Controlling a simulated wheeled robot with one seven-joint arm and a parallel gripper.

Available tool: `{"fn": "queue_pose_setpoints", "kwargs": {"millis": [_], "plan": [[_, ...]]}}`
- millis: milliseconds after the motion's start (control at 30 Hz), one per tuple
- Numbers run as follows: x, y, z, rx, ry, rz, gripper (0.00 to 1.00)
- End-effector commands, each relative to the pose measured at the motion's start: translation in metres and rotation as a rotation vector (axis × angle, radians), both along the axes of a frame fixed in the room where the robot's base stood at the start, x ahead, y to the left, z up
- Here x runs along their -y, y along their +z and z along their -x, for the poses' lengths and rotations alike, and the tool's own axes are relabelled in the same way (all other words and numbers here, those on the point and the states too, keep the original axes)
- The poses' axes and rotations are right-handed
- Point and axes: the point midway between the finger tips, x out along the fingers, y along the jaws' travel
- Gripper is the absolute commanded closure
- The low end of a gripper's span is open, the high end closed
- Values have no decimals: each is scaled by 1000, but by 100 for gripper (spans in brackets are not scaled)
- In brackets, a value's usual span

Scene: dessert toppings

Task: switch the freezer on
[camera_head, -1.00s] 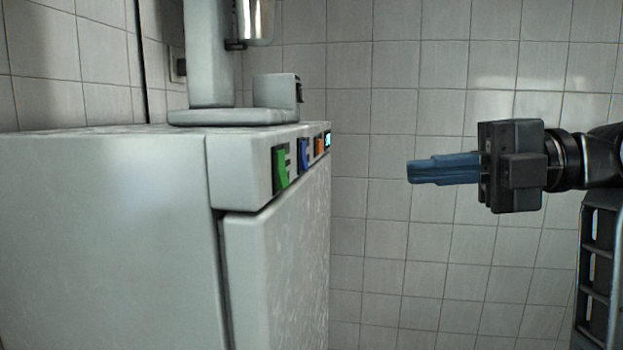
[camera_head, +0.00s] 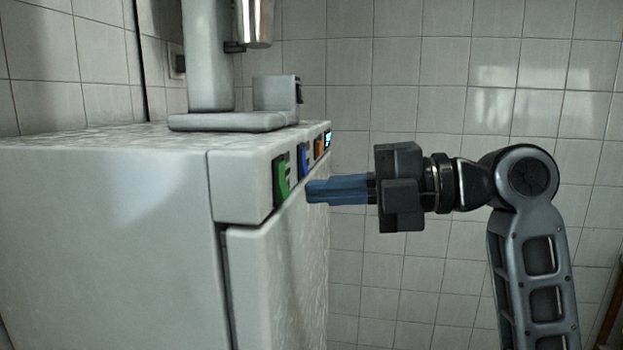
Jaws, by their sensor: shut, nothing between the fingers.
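The freezer (camera_head: 110,230) is a white cabinet filling the left and middle of the view. Its top front panel carries a row of coloured rocker switches: green (camera_head: 283,178), blue (camera_head: 304,161) and orange (camera_head: 319,149). A small lit display (camera_head: 327,139) sits at the far end of the row. My gripper (camera_head: 308,190) has blue fingers, closed together and empty. It points left at the panel, with its tips just below and beside the blue switch in the picture. I cannot tell whether the tips touch the front.
A grey-white mixer-like machine (camera_head: 208,60) with a metal cup (camera_head: 257,22) stands on the freezer top. The freezer door (camera_head: 280,280) is closed below the panel. A tiled wall (camera_head: 440,90) is behind. Free room lies right of the freezer front.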

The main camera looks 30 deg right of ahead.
Motion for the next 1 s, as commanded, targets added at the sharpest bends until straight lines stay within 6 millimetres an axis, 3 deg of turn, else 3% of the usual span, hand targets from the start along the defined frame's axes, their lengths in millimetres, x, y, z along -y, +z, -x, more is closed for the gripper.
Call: {"fn": "queue_pose_setpoints", "kwargs": {"millis": [233, 833, 1000], "plan": [[-15, -1, -15, 1, 0, -1, 100], [-19, -11, -19, 23, -1, -22, 100], [-18, -4, -19, 24, -2, -25, 100]]}}
